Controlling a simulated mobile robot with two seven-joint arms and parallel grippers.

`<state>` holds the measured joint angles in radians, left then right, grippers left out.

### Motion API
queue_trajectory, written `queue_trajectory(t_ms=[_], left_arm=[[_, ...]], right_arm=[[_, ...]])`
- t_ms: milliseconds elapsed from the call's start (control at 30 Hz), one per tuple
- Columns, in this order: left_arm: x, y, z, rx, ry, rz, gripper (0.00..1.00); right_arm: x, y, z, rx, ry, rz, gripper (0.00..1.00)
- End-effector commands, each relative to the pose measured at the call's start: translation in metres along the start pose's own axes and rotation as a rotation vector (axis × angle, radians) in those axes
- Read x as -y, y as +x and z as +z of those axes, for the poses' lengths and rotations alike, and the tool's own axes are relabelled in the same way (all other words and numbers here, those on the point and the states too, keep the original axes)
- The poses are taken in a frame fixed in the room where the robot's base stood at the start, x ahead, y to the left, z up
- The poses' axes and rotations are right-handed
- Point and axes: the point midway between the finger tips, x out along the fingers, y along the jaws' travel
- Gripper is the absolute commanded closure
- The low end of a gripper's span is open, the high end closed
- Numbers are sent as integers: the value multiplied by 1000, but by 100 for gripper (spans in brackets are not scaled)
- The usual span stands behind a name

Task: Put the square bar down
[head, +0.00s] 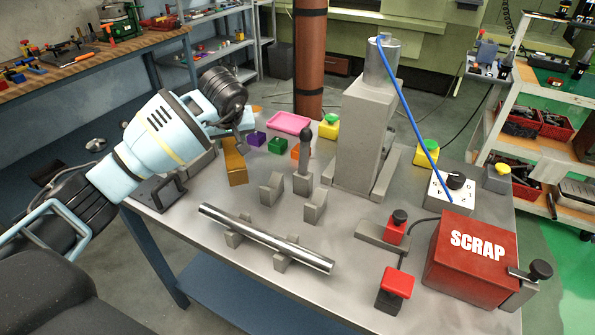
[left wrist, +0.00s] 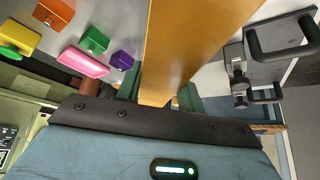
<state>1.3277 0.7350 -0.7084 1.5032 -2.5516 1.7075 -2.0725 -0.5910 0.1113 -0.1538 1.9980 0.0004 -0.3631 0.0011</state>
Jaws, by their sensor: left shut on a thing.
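The square bar (head: 236,168) is a golden-brown bar held by my left gripper (head: 233,143), over the left part of the grey cart top (head: 185,235). In the left wrist view the square bar (left wrist: 190,45) runs away from between the fingers of my left gripper (left wrist: 160,95), which is shut on it. In the head view its lower end is close to the cart top; I cannot tell whether it touches. My right gripper is not in view.
A round steel bar (head: 265,238) lies across two grey V-blocks in front. Small coloured blocks and a pink tray (head: 289,123) stand behind. A grey fixture with a black handle (head: 160,190) is left of the bar. The red SCRAP box (head: 470,262) is far right.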

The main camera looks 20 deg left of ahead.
Motion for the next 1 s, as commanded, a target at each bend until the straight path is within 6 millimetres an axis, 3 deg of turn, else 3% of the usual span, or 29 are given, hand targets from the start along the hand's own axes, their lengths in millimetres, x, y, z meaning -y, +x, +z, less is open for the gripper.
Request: queue_trajectory(t_ms=[367, 733, 1000], left_arm=[[0, -2, -2, -6, -4, 7, 100], [0, 39, 22, -4, -4, 6, 100], [-1, 51, 28, -8, -5, 7, 100]], right_arm=[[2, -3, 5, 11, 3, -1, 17], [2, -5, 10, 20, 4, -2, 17], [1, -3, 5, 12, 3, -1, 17]])
